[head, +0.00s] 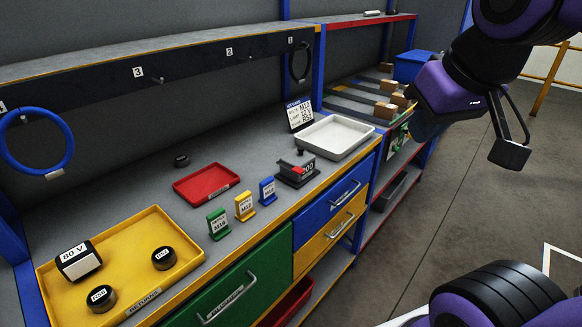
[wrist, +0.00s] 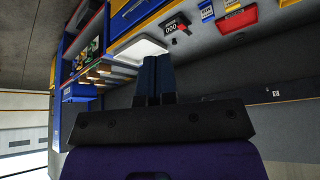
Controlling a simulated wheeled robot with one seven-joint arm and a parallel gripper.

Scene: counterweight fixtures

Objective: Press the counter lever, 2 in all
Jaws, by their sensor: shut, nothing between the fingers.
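The counter (head: 296,170) is a dark block on the bench top near the front edge, with a red part on it and a white-digit display that seems to read 000. A small black knob stands up behind it; I cannot tell for sure which part is the lever. The counter also shows at the top of the wrist view (wrist: 173,25). My gripper (head: 425,125) is raised at the right, out past the bench front and well apart from the counter. In the wrist view its dark fingers (wrist: 158,76) are together and empty.
A white tray (head: 363,143) is right of the counter, with a label stand (head: 300,114) behind. Blue, yellow and green tags (head: 244,206) stand left. A red tray (head: 185,190) and yellow tray (head: 60,303) with weights lie further left. The floor before the bench is clear.

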